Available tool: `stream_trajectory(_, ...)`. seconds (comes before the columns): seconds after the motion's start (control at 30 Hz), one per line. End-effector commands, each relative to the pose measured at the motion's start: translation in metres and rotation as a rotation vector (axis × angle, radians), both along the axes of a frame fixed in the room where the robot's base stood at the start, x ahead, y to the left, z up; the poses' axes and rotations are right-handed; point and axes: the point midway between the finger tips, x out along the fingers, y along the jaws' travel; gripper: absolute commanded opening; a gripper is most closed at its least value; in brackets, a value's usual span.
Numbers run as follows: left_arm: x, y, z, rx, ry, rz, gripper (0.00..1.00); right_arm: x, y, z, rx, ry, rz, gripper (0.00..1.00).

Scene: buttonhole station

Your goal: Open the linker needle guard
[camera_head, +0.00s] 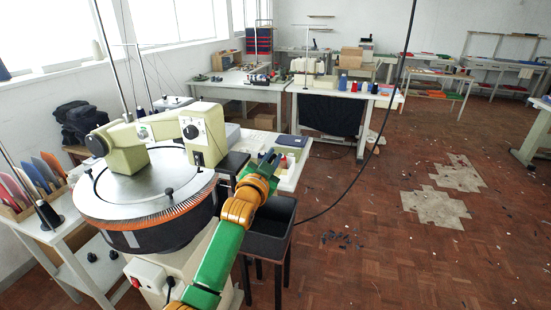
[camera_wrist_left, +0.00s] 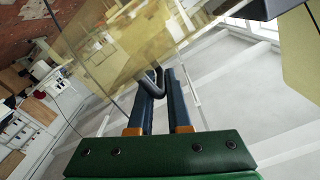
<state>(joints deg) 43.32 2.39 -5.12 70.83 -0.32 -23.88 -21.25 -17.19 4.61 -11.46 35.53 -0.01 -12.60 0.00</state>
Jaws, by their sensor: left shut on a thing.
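The linker (camera_head: 147,188) is a round dial machine with a ring of needles on its rim and a cream head. The needle guard (camera_wrist_left: 115,45) is a clear yellowish panel in the left wrist view, tilted across its upper left. A dark bent handle (camera_wrist_left: 157,76) is at the panel's edge. My left gripper (camera_wrist_left: 162,85) is shut on this handle, its two blue-grey fingers either side of it. In the head view my left gripper (camera_head: 268,160) is at the right side of the dial. The guard is hard to make out there. My right gripper is not in view.
A black bin (camera_head: 268,232) on a stand is below my left arm. A rack of coloured cards (camera_head: 38,180) stands at the left. A white table (camera_head: 291,180) is behind the gripper. Open parquet floor (camera_head: 420,260) lies to the right, and a hanging black cable (camera_head: 385,120) crosses the view.

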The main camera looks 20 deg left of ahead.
Motion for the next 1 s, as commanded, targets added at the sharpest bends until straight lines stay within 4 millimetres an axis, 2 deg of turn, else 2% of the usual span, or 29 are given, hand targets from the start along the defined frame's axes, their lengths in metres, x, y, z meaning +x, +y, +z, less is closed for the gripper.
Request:
stream_trajectory(0.33, 0.0, 0.0018, -0.0018, 0.0, 0.005, 0.004, 0.0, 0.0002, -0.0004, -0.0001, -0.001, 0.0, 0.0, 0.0)
stream_trajectory(0.37, 0.0, 0.0018, -0.0018, 0.0, 0.005, 0.004, 0.19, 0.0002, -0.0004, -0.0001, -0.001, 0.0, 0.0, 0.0)
stream_trajectory(0.4, 0.0, 0.0017, -0.0018, 0.0, 0.004, 0.003, 0.3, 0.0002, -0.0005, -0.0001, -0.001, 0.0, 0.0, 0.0)
stream_trajectory(0.47, 0.0, 0.0015, -0.0017, 0.0, 0.004, 0.003, 0.42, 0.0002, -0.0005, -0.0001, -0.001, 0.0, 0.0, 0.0)
stream_trajectory(1.0, -0.0035, 0.0007, -0.0013, 0.0, 0.001, 0.0, 0.42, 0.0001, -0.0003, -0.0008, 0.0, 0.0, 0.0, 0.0)
